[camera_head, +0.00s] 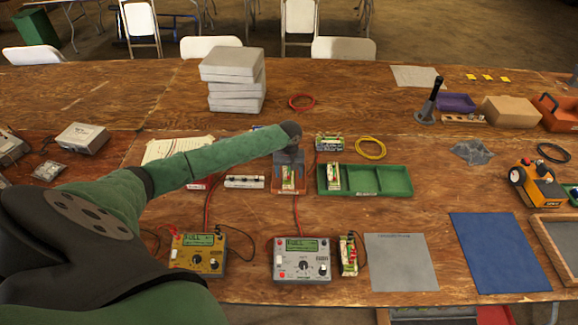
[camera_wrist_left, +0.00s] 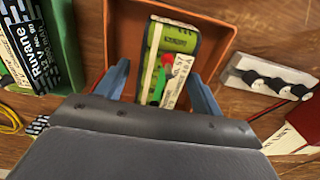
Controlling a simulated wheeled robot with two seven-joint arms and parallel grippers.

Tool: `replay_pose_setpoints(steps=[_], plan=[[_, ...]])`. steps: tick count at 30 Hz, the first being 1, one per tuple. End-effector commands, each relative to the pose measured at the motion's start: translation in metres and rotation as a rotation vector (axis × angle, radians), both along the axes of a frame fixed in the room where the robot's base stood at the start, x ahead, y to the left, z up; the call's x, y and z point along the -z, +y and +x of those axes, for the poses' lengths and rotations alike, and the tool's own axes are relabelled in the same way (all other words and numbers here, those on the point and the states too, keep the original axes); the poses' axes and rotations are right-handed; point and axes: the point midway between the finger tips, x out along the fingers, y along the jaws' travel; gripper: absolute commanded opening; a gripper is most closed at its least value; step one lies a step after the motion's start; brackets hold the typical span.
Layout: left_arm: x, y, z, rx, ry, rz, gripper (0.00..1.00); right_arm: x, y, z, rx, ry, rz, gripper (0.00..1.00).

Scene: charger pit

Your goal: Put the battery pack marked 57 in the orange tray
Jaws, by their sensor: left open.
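The orange tray (camera_head: 274,186) stands in the middle of the table; its wall also shows in the left wrist view (camera_wrist_left: 122,35). A green and white battery pack (camera_head: 289,178) lies inside it. In the left wrist view this pack (camera_wrist_left: 176,42) has a label that appears to read 57, with a red and a green part on top. My left gripper (camera_head: 290,155) is above the tray, pointing down. In the left wrist view its fingers (camera_wrist_left: 160,78) are open, one on each side of the pack, with a gap visible. My right gripper is not in view.
The green divided tray (camera_head: 393,181) stands just right of the orange tray, with another pack (camera_head: 333,174) in its left compartment. Another pack (camera_head: 329,142) stands behind it. A switch strip (camera_head: 245,182) lies left. Two chargers (camera_head: 303,261) (camera_head: 198,254) stand in front.

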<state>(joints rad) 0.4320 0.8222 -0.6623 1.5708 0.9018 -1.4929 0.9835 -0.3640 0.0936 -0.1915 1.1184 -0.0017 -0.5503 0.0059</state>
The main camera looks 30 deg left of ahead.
Motion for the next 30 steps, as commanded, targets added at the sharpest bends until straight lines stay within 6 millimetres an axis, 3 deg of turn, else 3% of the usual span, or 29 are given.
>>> replay_pose_setpoints(steps=[2, 5, 21, 30], plan=[[-0.004, 0.0, 0.001, 0.0, -0.001, 0.001, 0.67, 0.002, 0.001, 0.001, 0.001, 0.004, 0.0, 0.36], [-0.015, 0.0, 0.001, 0.002, -0.003, 0.001, 0.67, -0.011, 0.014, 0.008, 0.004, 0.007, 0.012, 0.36], [-0.103, 0.001, 0.001, 0.0, -0.002, 0.0, 0.67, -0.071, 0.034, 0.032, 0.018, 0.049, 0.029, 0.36], [-0.12, 0.0, 0.001, -0.001, 0.0, 0.0, 0.67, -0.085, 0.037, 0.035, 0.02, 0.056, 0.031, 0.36]])
